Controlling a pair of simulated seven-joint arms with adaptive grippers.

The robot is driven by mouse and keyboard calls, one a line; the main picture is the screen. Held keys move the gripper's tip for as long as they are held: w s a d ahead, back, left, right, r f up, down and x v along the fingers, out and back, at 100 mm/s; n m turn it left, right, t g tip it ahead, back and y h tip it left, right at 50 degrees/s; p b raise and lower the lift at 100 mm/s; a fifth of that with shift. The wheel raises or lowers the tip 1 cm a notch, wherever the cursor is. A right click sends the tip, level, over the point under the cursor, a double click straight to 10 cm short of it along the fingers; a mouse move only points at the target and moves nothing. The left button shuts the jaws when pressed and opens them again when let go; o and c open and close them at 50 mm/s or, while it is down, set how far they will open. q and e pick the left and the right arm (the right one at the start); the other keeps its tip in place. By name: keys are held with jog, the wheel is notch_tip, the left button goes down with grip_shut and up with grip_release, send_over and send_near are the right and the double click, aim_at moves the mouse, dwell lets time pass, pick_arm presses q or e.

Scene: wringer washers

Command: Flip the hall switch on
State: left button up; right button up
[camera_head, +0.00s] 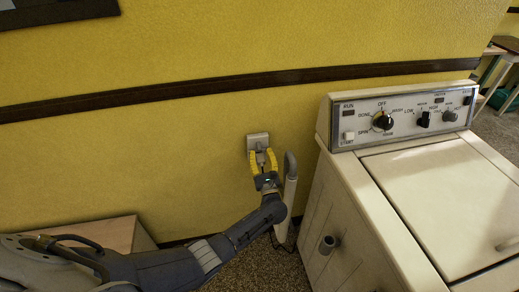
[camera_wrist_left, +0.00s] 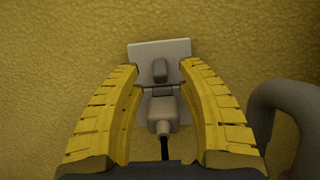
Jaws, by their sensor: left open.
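A pale wall plate (camera_head: 258,139) is fixed to the yellow wall, left of the washer; it also shows in the left wrist view (camera_wrist_left: 142,53). A small grey upright knob, apparently the switch toggle (camera_wrist_left: 159,70), sticks out of the plate's upper half; I cannot tell its position. Below it is a light grey plug (camera_wrist_left: 161,110) with a dark cord running down. My left gripper (camera_head: 262,155) has yellow fingers, spread open and empty, one on each side of the toggle and plug; it also shows in the left wrist view (camera_wrist_left: 160,69). Contact cannot be told. My right gripper is out of view.
A washer (camera_head: 361,165) with a knobbed control panel (camera_head: 400,117) stands close on the right. A curved grey pipe (camera_head: 290,180) rises just right of my left gripper. A dark rail (camera_head: 190,91) crosses the wall above. A wooden box (camera_head: 112,235) stands lower left.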

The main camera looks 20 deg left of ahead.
aim_at(259, 146)
pick_arm(q)
jog(key=shift+x, duration=1.15)
grip_shut()
